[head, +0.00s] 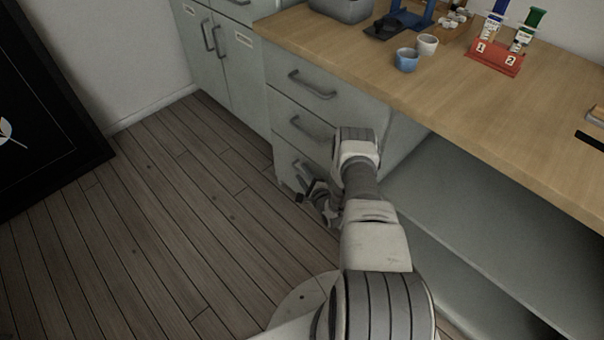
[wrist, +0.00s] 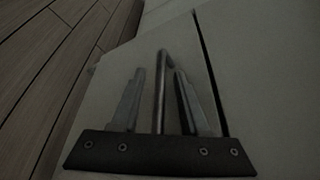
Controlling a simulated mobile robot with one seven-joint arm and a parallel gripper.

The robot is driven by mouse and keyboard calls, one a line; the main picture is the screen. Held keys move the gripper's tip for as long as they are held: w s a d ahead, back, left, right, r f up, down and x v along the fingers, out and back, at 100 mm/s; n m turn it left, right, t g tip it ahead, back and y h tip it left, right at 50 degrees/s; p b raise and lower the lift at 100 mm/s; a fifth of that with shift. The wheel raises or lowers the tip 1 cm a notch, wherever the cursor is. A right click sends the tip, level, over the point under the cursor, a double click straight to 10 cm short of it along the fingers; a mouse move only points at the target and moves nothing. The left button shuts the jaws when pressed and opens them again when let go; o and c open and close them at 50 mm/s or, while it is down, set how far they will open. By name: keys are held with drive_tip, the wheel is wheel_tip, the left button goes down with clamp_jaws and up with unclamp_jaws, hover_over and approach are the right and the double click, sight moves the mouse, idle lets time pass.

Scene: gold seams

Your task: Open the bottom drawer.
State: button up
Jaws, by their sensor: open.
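The bottom drawer (head: 285,166) is the lowest of three grey drawer fronts under the wooden worktop, and it looks shut. Its bar handle (head: 300,172) is partly hidden by my gripper (head: 318,193) in the head view. In the wrist view the drawer front (wrist: 115,65) is dim, and the handle (wrist: 161,80) runs between the two fingers of my gripper (wrist: 160,85). The fingers are open, one on each side of the handle, with a gap visible on both sides. I cannot tell how far along the fingers the handle sits.
The middle drawer handle (head: 308,128) and top drawer handle (head: 312,85) are above. An open shelf (head: 480,220) lies to the right. The wooden floor (head: 180,220) at left is clear. A dark framed panel (head: 45,120) leans by the left wall. Cups and a red rack (head: 495,55) stand on the worktop.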

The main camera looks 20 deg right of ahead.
drive_tip(key=shift+c, duration=0.2)
clamp_jaws()
idle(1.2)
